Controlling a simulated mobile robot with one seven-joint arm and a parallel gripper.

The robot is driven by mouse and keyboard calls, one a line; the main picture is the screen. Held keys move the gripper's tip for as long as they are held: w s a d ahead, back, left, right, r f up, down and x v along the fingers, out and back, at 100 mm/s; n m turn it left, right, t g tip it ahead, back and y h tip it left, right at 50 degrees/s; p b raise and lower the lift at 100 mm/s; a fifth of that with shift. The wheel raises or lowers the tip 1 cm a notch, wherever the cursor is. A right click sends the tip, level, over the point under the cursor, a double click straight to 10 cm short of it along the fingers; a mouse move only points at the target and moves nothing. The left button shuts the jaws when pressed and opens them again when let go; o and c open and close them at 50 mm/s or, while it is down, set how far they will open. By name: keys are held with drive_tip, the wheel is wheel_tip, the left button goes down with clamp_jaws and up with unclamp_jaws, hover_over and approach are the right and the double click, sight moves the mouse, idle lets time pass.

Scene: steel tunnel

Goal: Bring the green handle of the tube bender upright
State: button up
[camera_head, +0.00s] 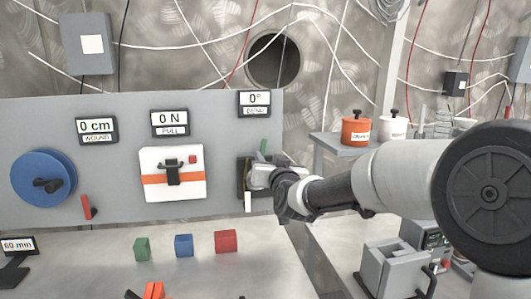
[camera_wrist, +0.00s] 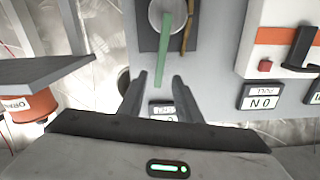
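The tube bender (camera_head: 243,172) is on the right part of the grey panel, partly hidden by my gripper in the head view. Its green handle (camera_head: 263,145) sticks up above my gripper, leaning slightly right. The wrist view is upside down. There the handle (camera_wrist: 164,45) runs from a round grey hub (camera_wrist: 165,14) down the picture, its tip between the finger ends. My gripper (camera_wrist: 160,76) is open. The fingers stand apart on both sides of the handle's tip, and I cannot tell any contact. The bend display (camera_head: 254,102) reads 0°.
A white pull block (camera_head: 173,188) and a blue wheel (camera_head: 43,178) are on the panel to the left. Green, blue and red blocks (camera_head: 226,241) lie on the bench in front. An orange pot (camera_head: 355,131) stands on a shelf to the right.

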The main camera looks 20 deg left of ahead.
sight(263, 152)
drive_tip(key=x, duration=0.8)
drive_tip(key=shift+w, duration=0.1)
drive_tip(key=shift+c, duration=0.2)
clamp_jaws()
